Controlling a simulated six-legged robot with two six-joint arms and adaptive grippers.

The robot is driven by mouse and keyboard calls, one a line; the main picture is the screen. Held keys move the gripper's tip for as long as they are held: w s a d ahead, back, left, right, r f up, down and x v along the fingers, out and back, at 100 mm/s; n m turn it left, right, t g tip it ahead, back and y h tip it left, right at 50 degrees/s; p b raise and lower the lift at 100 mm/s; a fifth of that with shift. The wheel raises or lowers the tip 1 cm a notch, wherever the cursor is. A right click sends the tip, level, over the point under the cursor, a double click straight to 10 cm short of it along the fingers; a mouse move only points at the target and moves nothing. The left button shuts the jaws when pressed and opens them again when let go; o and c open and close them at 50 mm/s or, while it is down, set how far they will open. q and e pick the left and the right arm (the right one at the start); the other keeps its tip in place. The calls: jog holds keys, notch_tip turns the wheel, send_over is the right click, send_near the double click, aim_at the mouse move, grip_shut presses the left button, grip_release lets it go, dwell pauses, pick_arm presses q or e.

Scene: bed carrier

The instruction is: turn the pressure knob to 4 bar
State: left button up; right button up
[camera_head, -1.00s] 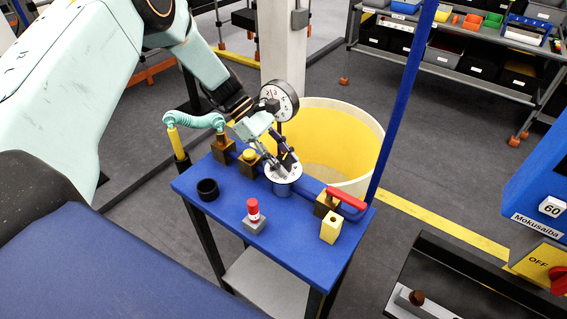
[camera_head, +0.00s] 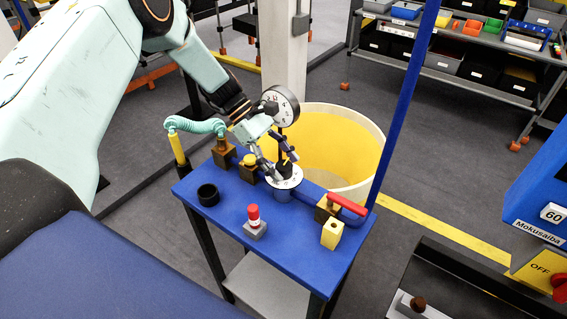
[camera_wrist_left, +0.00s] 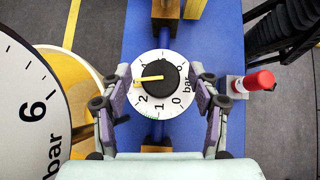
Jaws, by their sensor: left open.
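The pressure knob (camera_wrist_left: 157,78) is black with a yellow pointer and sits on a round white dial (camera_wrist_left: 172,112) marked in bar. In the left wrist view the pointer aims left, just past the 2, and covers the marking there. My left gripper (camera_wrist_left: 160,73) is open, with one finger on each side of the knob and a gap to it. In the head view the left gripper (camera_head: 286,169) reaches down over the dial (camera_head: 285,183) from the upper left. A round gauge (camera_head: 282,106) stands behind it; the wrist view shows only part of its face (camera_wrist_left: 30,110). My right gripper is out of view.
The blue bench (camera_head: 225,217) also carries a black ring (camera_head: 208,195), a red-topped part (camera_head: 254,217), a red-handled valve (camera_head: 346,205) and a yellow block (camera_head: 332,234). A yellow-lined tub (camera_head: 360,128) stands behind it. A blue post (camera_head: 402,105) rises at its right.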

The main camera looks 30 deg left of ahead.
pick_arm(q)
jog(key=v, duration=1.1)
jog(key=shift+a, duration=0.2)
jog(key=shift+r, duration=0.1)
